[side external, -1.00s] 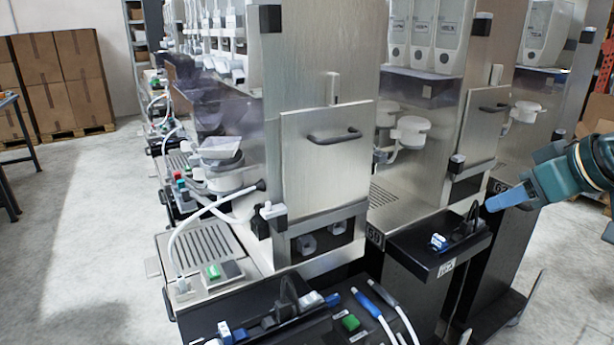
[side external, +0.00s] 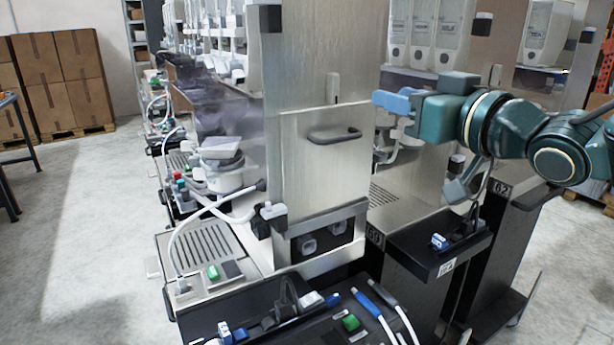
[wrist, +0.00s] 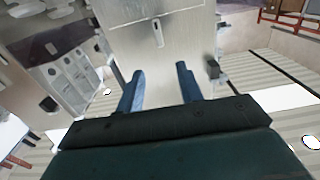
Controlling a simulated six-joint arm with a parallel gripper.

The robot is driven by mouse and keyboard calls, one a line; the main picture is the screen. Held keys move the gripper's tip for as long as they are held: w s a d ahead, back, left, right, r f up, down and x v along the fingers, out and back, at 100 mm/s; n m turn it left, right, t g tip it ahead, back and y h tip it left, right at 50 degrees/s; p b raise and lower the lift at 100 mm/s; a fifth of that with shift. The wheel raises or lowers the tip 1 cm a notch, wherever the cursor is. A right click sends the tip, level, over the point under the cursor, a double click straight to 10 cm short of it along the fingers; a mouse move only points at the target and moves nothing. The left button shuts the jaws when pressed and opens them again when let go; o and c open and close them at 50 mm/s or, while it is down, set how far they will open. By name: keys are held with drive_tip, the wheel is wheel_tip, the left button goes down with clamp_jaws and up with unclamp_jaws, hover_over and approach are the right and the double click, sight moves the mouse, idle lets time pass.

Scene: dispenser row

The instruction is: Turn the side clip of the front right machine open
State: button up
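The side clip (side external: 332,88) is a small pale upright tab on the metal side panel of the front machine (side external: 300,60), just above a hatch with a dark handle. It also shows in the wrist view as a small light tab (wrist: 158,33), upright and slightly tilted, ahead of the fingers. My gripper (side external: 392,102) has blue fingers and is to the right of the clip, pointing at the panel. In the wrist view my gripper (wrist: 160,82) is open and empty, its two fingers apart, and the clip is beyond the gap, not touched.
The hatch (side external: 325,180) with its dark handle (side external: 335,136) lies below the clip. A second machine (side external: 425,110) stands behind my gripper. A black tray (side external: 440,250) juts out at the lower right. Hoses and a black tray are at the front.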

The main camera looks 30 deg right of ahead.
sight(337, 82)
drive_tip(key=shift+w, duration=0.1)
drive_tip(key=shift+w, duration=6.8)
clamp_jaws()
